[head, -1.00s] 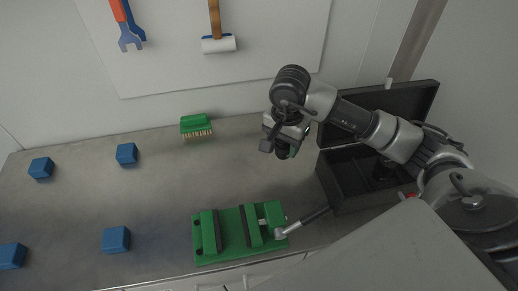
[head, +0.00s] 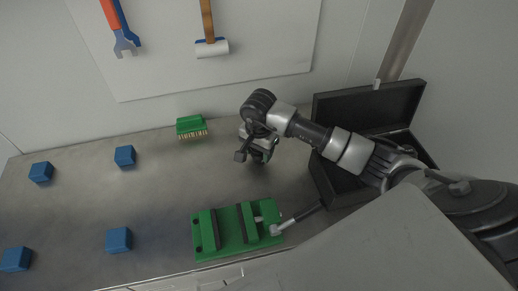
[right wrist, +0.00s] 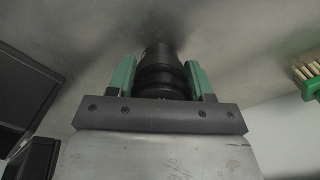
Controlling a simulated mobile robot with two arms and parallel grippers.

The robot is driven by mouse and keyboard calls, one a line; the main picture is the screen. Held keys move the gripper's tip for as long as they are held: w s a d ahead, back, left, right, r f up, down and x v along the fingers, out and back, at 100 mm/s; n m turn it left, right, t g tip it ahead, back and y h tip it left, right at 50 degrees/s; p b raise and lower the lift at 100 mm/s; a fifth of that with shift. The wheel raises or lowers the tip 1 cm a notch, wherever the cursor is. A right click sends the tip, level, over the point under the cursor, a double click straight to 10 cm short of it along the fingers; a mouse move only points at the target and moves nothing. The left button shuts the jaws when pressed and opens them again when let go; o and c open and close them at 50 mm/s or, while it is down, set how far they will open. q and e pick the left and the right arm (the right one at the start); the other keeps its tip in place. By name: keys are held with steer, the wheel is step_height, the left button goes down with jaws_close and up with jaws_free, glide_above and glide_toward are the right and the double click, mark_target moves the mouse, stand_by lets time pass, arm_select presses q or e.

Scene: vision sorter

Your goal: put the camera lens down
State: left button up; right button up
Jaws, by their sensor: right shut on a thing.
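The camera lens (right wrist: 158,76) is a black ribbed cylinder held between the green fingers of my right gripper in the right wrist view. My right gripper (head: 262,158) is shut on it, low over the workbench between the green brush and the open black case. In the head view the lens is mostly hidden by the gripper and wrist. I cannot tell whether the lens touches the bench. My left gripper is not in view.
The open black case (head: 321,182) stands right of the gripper. A green brush (head: 190,126) lies to its left, and a green vise (head: 206,252) is in front. Several blue blocks (head: 119,239) sit on the left of the workbench (head: 75,205). Bare bench surrounds the gripper.

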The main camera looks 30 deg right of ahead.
steer(key=shift+f, duration=0.2)
steer(key=o, duration=1)
steer(key=shift+r, duration=0.2)
steer(key=shift+r, duration=0.2)
step_height(320, 180, up, 11)
steer(key=b, duration=0.3)
steer(key=shift+f, duration=0.2)
steer(key=shift+r, duration=0.55)
